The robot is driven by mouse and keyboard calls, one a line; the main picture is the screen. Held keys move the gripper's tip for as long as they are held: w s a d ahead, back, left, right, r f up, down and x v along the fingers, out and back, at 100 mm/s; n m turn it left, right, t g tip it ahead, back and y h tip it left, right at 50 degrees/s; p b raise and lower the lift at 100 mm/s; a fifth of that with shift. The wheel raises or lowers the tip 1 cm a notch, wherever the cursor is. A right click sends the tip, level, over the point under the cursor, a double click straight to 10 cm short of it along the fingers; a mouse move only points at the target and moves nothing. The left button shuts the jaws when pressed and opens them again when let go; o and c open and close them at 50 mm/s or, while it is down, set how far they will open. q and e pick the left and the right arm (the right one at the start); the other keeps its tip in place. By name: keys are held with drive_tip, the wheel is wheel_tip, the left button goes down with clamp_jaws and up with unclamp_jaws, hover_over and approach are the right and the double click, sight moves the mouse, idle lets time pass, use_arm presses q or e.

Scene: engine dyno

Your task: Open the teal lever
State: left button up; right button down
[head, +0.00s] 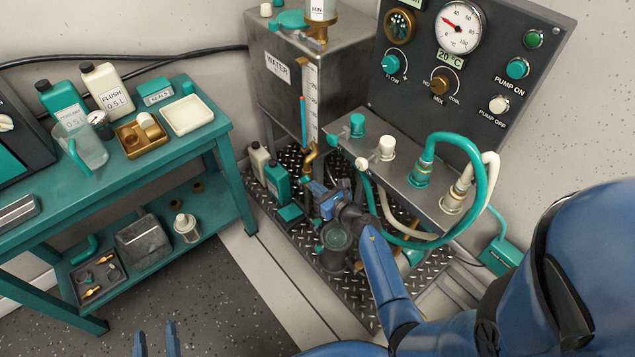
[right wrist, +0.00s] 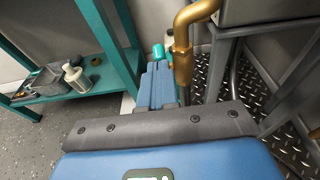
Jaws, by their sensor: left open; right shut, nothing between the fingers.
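My right gripper (head: 322,196) is shut and empty, low beside the brass pipe (head: 309,160) under the water tank. In the right wrist view its blue fingers (right wrist: 157,85) lie together, just left of the brass pipe (right wrist: 183,50). A small teal piece (right wrist: 169,38) shows against that pipe above the fingertips; it may be the teal lever, but I cannot tell. In the head view I cannot make out the lever for certain; my gripper and wrist cover part of that area. My left gripper (head: 155,342) is open and empty at the bottom edge, far from the pipe.
The metal water tank (head: 283,95) stands on a diamond-plate base (head: 352,291). A white bottle (head: 259,160) and a teal bottle (head: 277,182) stand left of the pipe. A manifold with hoses (head: 400,184) overhangs on the right. A teal bench (head: 218,131) stands left; floor between is clear.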

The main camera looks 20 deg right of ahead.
drive_tip(key=r+p, duration=0.1)
drive_tip(key=p, duration=0.1)
drive_tip(key=w+r+g+p, duration=0.1)
drive_tip(key=p, duration=0.1)
drive_tip(key=shift+a+h, duration=0.25)
drive_tip(key=shift+h, duration=0.05)
drive_tip(key=shift+w+r+p, duration=0.1)
drive_tip(key=shift+w+p, duration=0.1)
drive_tip(key=shift+p, duration=0.4)
use_arm(q)
wheel_tip(320, 180, up, 8)
drive_tip(key=p, duration=0.1)
drive_tip(key=shift+p, duration=0.3)
use_arm(e)
drive_tip(key=shift+w+a+r, duration=0.2)
drive_tip(key=shift+w+r, duration=0.1)
drive_tip(key=shift+w, duration=0.25)
drive_tip(key=shift+w+a+r, duration=0.2)
drive_tip(key=shift+w+r, duration=0.05)
drive_tip(key=shift+w, duration=0.3)
drive_tip(key=shift+w+a+r, duration=0.2)
drive_tip(key=shift+w+r, duration=0.1)
drive_tip(key=shift+w, duration=0.25)
use_arm(q)
drive_tip(key=shift+r, duration=0.1)
